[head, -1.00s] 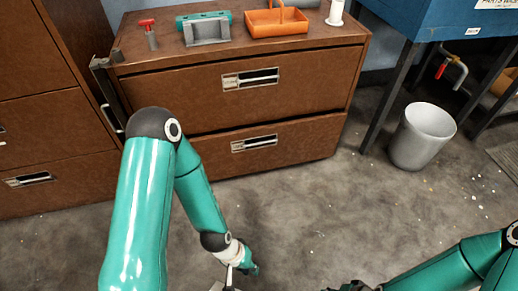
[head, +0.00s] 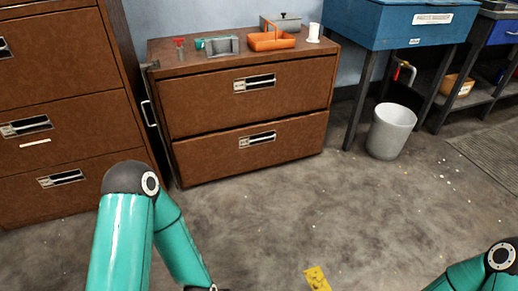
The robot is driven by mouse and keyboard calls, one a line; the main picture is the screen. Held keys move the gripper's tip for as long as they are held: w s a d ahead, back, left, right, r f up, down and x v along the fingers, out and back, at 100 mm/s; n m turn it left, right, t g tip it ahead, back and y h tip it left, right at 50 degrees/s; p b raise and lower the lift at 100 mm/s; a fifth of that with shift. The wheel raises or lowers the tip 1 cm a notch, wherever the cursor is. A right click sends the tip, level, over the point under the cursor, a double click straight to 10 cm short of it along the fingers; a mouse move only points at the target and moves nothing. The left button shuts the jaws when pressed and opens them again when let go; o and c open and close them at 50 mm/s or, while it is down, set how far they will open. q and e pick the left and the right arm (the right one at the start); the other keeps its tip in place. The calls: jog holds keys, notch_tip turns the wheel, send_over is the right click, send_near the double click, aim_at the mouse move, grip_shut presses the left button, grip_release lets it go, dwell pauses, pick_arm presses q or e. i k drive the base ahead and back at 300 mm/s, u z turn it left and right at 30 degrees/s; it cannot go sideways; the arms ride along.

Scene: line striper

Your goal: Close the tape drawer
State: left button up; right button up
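A low brown two-drawer cabinet (head: 332,72) stands at the centre back. Its upper drawer (head: 210,98) and lower drawer (head: 210,157) each have a metal label-holder handle. Both fronts look about flush with the cabinet; I cannot tell whether a small gap is left. No label readable here says which drawer is the tape drawer. My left arm comes up at the lower left and bends down, and its gripper is below the picture edge. My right arm shows only a link at the lower right, and its gripper is out of view.
A taller brown drawer cabinet (head: 70,95) stands at left. An orange tray (head: 270,42), a red-handled tool (head: 179,46) and a white spool (head: 313,34) are on the low cabinet. A grey bin (head: 390,130) stands by the blue bench (head: 385,22). The floor in front is clear except a yellow patch (head: 317,279).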

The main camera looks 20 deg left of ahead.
aim_at(200, 159)
jog(key=z, duration=0.35)
jog(key=i, duration=1.95)
jog(key=u, duration=0.7)
jog(key=i, duration=0.4)
jog(key=u, duration=0.2)
jog(key=k, duration=0.95)
jog(key=u, duration=0.15)
jog(key=i, duration=0.95)
jog(key=z, duration=0.05)
